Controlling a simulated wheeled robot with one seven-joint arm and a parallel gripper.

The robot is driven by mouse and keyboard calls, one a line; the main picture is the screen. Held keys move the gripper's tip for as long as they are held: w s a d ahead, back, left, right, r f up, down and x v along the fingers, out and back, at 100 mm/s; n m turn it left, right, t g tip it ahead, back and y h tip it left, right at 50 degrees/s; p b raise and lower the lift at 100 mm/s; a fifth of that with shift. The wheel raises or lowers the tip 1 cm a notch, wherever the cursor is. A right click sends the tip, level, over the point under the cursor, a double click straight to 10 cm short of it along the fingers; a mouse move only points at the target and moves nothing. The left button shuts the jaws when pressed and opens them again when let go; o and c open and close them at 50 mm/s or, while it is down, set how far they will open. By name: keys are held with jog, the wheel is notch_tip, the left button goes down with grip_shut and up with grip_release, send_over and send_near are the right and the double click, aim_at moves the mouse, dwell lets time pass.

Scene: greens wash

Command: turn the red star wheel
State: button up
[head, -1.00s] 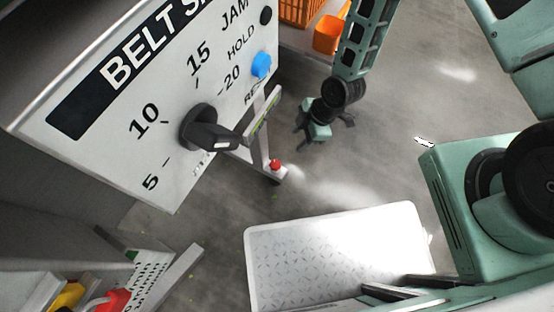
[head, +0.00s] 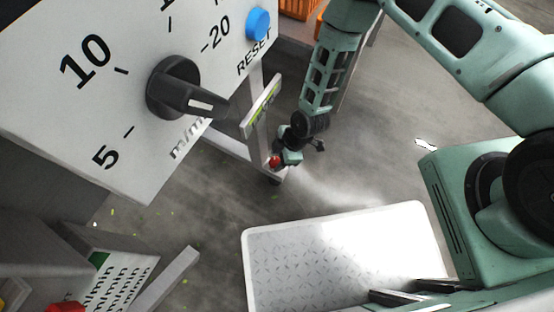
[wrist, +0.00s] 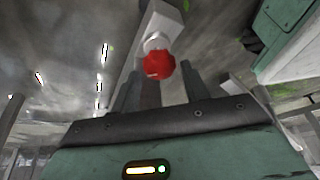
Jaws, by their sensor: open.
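The red star wheel (head: 274,161) sits low on the grey stand beside the dial panel in the head view. In the wrist view the red wheel (wrist: 159,64) looks like a rounded red knob on a pale stem, at the end of a light grey bar. My gripper (head: 291,157) is right beside it in the head view, and its fingers are hard to make out there. In the wrist view my gripper (wrist: 161,84) is open, with dark fingers to the left and right of the wheel. I cannot tell whether a finger touches it.
The dial panel (head: 60,115) carries a black knob (head: 175,88) and a blue reset button (head: 257,23). A grey upright (head: 257,120) stands by the wheel. A white tray (head: 250,262) is at the front. Orange crates (head: 299,8) are behind. Open floor lies right of the gripper.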

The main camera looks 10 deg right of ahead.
jog(key=shift+a+f, duration=0.2)
jog(key=shift+f, duration=0.3)
jog(key=c, duration=0.7)
jog(key=shift+r, duration=0.1)
jog(key=m+t+p, duration=0.1)
jog(key=m+p, duration=0.1)
jog(key=m, duration=0.1)
jog(key=shift+s+r, duration=0.1)
jog(key=shift+s, duration=0.05)
jog(key=m+t+p, duration=0.1)
jog(key=m, duration=0.1)
jog(key=m+h+p, duration=0.1)
jog(key=m+p, duration=0.1)
jog(key=shift+s+m+t, duration=0.1)
jog(key=shift+m+t, duration=0.2)
jog(key=shift+t, duration=0.1)
